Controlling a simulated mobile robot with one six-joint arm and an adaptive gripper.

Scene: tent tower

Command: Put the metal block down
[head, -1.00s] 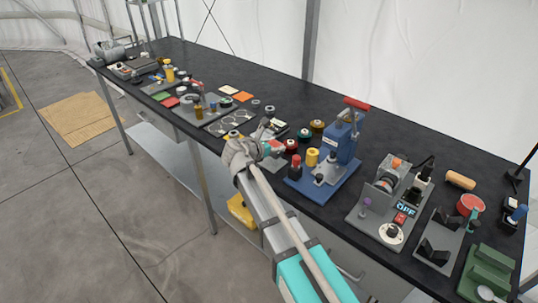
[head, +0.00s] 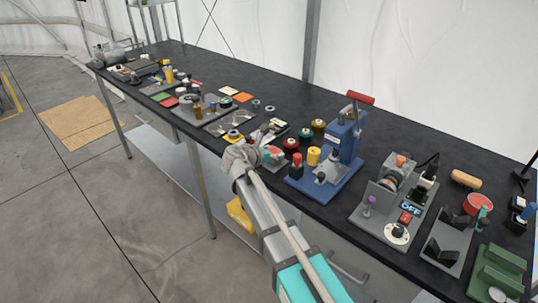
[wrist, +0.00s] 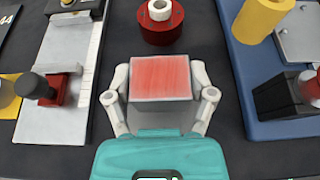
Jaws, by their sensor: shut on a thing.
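The metal block (wrist: 160,78) is a grey block with a brushed red top face. My gripper (wrist: 161,88) is shut on it, one pale finger at each side, in the wrist view. The block is at the near part of the black table, between a grey plate fixture on the left and a blue base on the right. In the head view my gripper (head: 266,156) is near the table's front edge and covers most of the block. I cannot tell whether the block's underside touches the table.
A red spool (wrist: 162,22) with a white top stands just beyond the block. The grey plate (wrist: 58,75) lies to the left. A blue press (head: 338,150) and a yellow cylinder (head: 313,156) stand to the right. Black tabletop shows in narrow strips around the block.

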